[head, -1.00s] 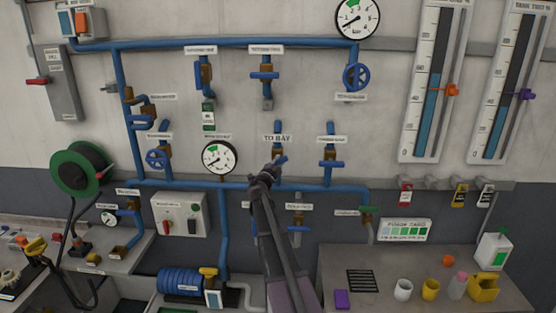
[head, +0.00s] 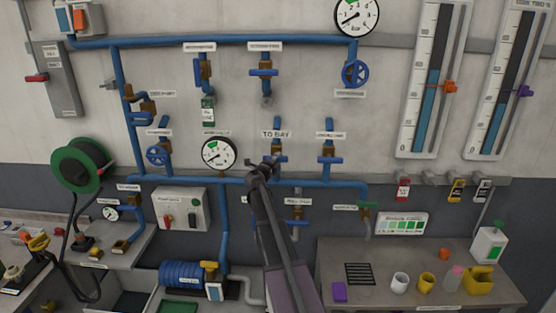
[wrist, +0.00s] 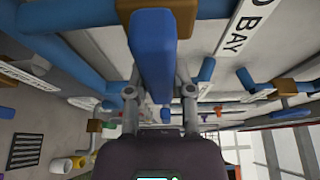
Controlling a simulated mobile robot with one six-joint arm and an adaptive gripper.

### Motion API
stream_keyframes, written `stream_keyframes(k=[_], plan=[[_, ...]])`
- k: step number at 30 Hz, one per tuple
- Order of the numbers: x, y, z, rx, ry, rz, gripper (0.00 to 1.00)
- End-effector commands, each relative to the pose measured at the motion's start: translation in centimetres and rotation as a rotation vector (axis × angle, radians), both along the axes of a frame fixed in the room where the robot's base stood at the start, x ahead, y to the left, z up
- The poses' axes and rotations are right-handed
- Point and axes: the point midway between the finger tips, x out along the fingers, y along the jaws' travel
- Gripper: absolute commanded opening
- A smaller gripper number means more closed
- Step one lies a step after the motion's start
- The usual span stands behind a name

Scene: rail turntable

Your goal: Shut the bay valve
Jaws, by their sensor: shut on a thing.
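The bay valve has a blue lever (head: 279,159) and a brass body, on a vertical blue pipe under the "TO BAY" label (head: 276,134). My gripper (head: 266,165) is at this lever and partly hides it. In the wrist view the blue lever (wrist: 152,45) runs between the two fingers of my gripper (wrist: 159,92), and the jaws are shut on it. The brass body (wrist: 183,12) shows behind the lever, and the label (wrist: 240,35) is to its right. The lever looks roughly crosswise to the pipe in the head view, though its near end is hidden.
Another blue-lever valve (head: 328,160) is close on the right. A white gauge (head: 219,153) is on the left, and a horizontal blue pipe (head: 330,183) runs just below. The bench (head: 430,299) at lower right holds cups and a yellow container.

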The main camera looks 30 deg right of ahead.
Motion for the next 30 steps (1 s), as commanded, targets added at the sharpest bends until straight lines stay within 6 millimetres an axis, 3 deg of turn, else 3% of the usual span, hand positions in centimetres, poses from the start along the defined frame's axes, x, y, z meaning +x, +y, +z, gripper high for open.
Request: stream_keyframes(k=[5, 6, 9, 23, 30], plan=[[0.0, 0.0, 0.0, 0.002, -0.001, 0.001, 0.0], [0.0, 0.0, 0.0, 0.002, -0.001, 0.001, 0.4], [0.0, 0.0, 0.0, 0.001, 0.0, 0.001, 0.66], [-0.1, 0.2, 0.0, 0.0, 0.0, 0.001, 0.66], [-1.1, 1.7, 0.0, 0.0, 0.0, 0.001, 0.66]])
